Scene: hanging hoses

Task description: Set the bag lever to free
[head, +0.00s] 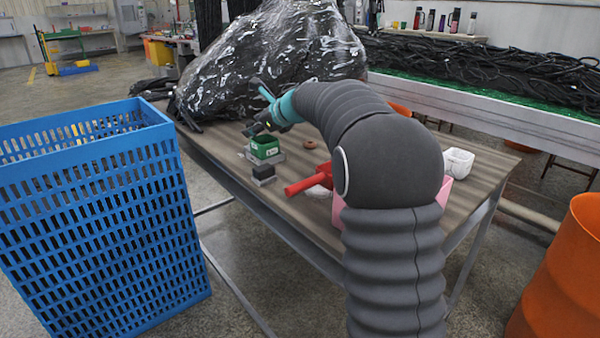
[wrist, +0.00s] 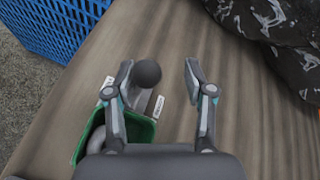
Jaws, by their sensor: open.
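A green housing (head: 265,147) stands on a grey base on the table, below my gripper (head: 257,122). In the wrist view the green housing (wrist: 145,128) sits at lower left, partly hidden by my gripper. A lever with a dark round knob (wrist: 148,73) rises beside it, with small white labels on either side, too small to read. My gripper (wrist: 158,78) is open, with the knob between its fingers in the picture, nearer the left finger. No contact shows, and I cannot tell the height gap. The lever is not clear in the head view.
A big black plastic bag (head: 275,55) lies behind my gripper. A black-topped grey block (head: 263,174), a red part (head: 308,180), a brown ring (head: 310,144) and a white container (head: 458,163) are on the table (head: 225,155). A blue basket (head: 95,215) stands left.

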